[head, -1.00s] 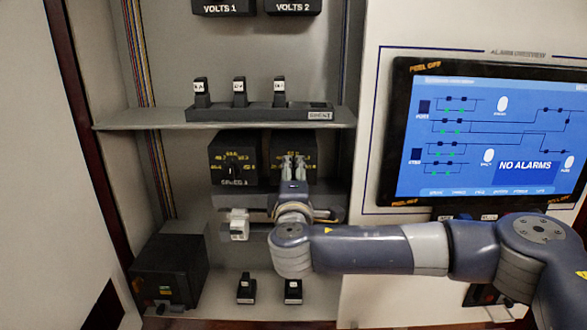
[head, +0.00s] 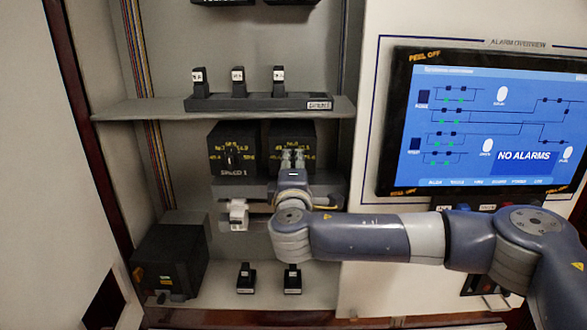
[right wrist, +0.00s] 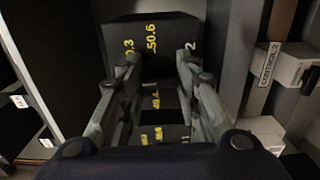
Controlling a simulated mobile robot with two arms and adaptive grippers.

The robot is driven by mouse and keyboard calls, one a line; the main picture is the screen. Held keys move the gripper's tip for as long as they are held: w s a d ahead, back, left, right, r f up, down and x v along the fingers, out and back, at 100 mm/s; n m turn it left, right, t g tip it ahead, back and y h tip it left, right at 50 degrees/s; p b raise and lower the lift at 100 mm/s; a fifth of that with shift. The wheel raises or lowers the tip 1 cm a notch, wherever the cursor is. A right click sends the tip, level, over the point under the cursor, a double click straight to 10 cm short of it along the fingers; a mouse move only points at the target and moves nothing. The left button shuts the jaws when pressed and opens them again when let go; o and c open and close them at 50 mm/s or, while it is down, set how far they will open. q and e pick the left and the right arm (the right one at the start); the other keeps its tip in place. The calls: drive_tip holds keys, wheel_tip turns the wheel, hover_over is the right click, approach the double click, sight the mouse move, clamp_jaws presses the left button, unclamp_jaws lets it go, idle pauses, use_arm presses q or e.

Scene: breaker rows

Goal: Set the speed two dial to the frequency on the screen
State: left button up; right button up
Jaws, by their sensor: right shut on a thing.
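The speed two dial box (head: 306,137) is a black box with yellow numbers, right of the box labelled SPEED 1 (head: 222,138). My right gripper (head: 292,158) is at its front, fingers pointing into it, shut on its knob. The gripper covers the knob and lower label. In the right wrist view the two fingers (right wrist: 158,62) stand before the black face (right wrist: 120,33), where a yellow 50.6 shows; the knob is not clear. The screen (head: 470,85) at right shows a blue line diagram and NO ALARMS; I can read no frequency. My left gripper is not in view.
A shelf (head: 135,108) above carries a strip with several black switches (head: 238,82). A black box (head: 165,262) stands at lower left, and two small black switches (head: 246,278) stand below my arm. A CONTROL 2 label (right wrist: 268,63) shows at right in the wrist view.

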drive_tip(key=n+b, duration=0.4)
drive_tip(key=n, duration=0.1)
drive_tip(key=shift+f+n+p, duration=0.1)
drive_tip(key=shift+n+p, duration=0.2)
drive_tip(key=shift+n, duration=0.9)
drive_tip(key=o, duration=1)
drive_tip(key=shift+o, duration=0.2)
